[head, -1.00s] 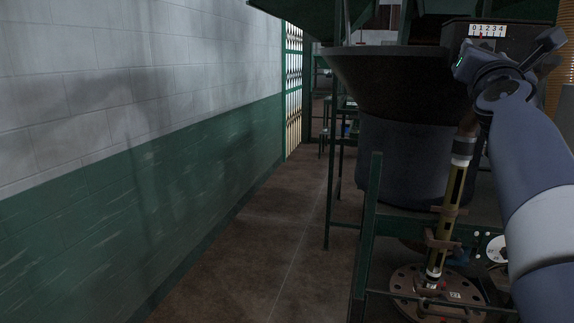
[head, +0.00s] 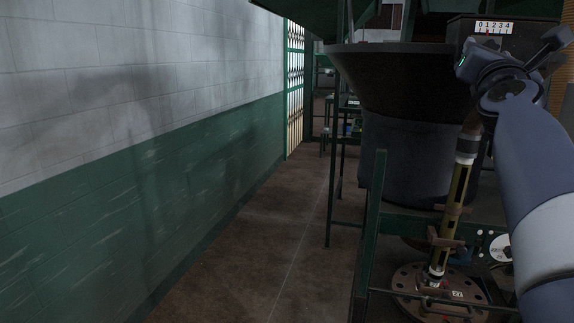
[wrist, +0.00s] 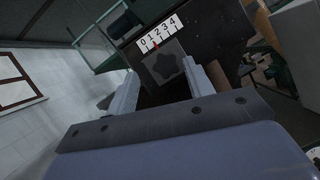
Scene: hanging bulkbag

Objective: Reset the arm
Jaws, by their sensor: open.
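My gripper (wrist: 164,80) is open in the wrist view, with its two pale grey fingers apart and nothing seen held between them. Beyond the fingertips is a grey plate with a dark star-shaped knob (wrist: 171,68). Right above it is a white scale plate (wrist: 157,34) marked 0 to 4 with a red pointer near the 1. In the head view my arm rises at the right and its wrist is near the dark box that bears the scale plate (head: 495,28).
A dark hopper (head: 395,80) over a grey-blue drum (head: 405,160) stands left of my arm. A green frame post (head: 372,220) and a yellow-brown column (head: 450,215) on a round flange (head: 415,280) are close in front. The floor aisle (head: 280,240) beside the left wall is clear.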

